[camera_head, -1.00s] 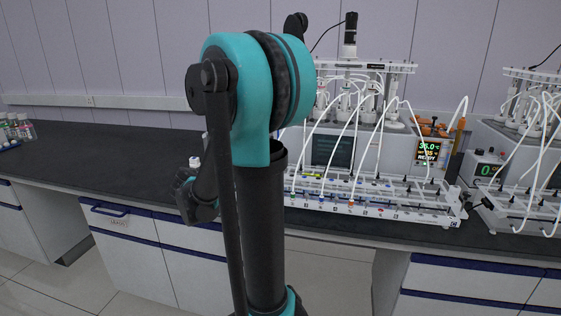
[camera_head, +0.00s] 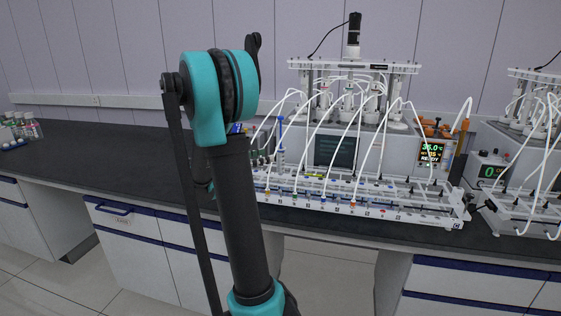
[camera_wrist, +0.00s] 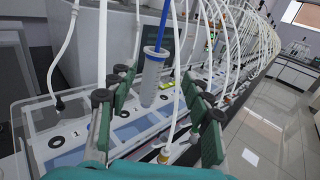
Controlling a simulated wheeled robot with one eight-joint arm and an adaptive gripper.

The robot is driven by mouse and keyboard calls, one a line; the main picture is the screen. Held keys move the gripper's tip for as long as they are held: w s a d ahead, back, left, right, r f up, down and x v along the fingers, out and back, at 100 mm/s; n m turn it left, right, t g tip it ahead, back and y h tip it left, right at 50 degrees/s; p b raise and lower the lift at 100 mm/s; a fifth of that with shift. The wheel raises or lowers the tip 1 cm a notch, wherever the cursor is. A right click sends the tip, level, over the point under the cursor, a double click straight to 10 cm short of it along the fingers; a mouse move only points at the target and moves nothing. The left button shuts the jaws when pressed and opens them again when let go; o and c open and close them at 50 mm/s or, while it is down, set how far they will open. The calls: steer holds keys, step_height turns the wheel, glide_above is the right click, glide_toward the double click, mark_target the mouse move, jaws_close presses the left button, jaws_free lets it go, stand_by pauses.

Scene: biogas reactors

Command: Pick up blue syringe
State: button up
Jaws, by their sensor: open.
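My gripper (camera_wrist: 158,97) is open and empty, with green-padded fingers left and right of the syringe in the picture. The syringe appears beyond the fingers; I cannot tell how far.
The white reactor rack (camera_head: 350,203) has many white tubes (camera_wrist: 177,55) arching over it, close to my right finger. A second reactor (camera_head: 520,170) stands at the right. The dark bench (camera_head: 90,160) is clear at left, except for small bottles (camera_head: 22,127) at its far end.

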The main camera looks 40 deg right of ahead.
mark_target(281, 152)
steer(key=d, duration=0.2)
steer(key=shift+s+d, duration=0.15)
steer(key=shift+d, duration=0.25)
steer(key=shift+w+d+f, duration=0.1)
steer(key=shift+d+f, duration=0.05)
steer(key=shift+d, duration=1.2)
steer(key=shift+w+d+f, duration=0.1)
steer(key=shift+d+f, duration=0.05)
steer(key=shift+d, duration=1.15)
jaws_close()
